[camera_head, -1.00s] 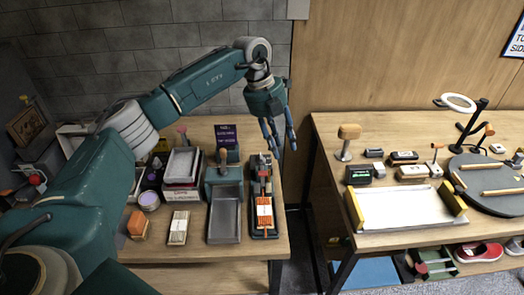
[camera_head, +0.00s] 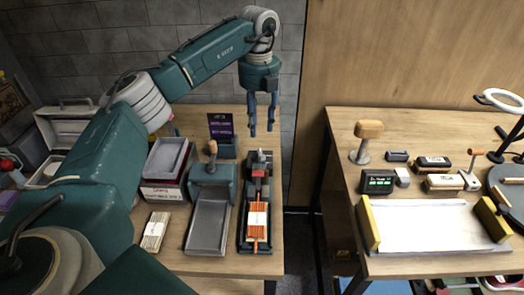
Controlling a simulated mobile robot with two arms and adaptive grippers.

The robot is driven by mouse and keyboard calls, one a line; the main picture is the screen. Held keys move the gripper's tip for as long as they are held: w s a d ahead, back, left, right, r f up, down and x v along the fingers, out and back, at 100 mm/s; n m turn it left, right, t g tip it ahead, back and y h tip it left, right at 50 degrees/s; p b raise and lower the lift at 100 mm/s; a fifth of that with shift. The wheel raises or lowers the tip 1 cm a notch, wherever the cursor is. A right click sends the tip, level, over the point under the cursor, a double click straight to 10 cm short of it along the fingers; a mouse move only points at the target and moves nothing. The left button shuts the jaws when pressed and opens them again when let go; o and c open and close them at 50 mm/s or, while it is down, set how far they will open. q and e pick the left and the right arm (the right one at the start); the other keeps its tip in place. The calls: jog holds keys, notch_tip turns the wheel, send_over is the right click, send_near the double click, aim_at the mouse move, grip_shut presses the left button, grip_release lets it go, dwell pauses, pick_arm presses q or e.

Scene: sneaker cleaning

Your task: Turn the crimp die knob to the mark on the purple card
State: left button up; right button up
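The purple card (camera_head: 221,127) stands upright on a dark holder at the back of the left table; its lettering is too small to read. A long black tool (camera_head: 245,236) with an orange and white strip lies at the table's right side. At its far end is a small red and grey part (camera_head: 261,157), perhaps the crimp die knob; its setting cannot be read. My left gripper (camera_head: 262,126) hangs above and behind that end, fingers down, apart and empty, to the right of the card. It appears not to touch anything. My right gripper is out of view.
Left of the black tool are a grey tray (camera_head: 207,228) below a teal press with a wooden handle (camera_head: 211,158), and stacked boxes (camera_head: 163,192). A gap separates this table from the right table, which holds a white tray (camera_head: 430,228) and a small display (camera_head: 377,182).

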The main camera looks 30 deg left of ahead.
aim_at(260, 155)
pick_arm(q)
jog(key=f, duration=0.3)
jog(key=f+p, duration=0.1)
jog(key=f, duration=0.5)
jog(key=shift+s+f+p, duration=0.3)
jog(key=shift+f+p, duration=0.1)
grip_shut()
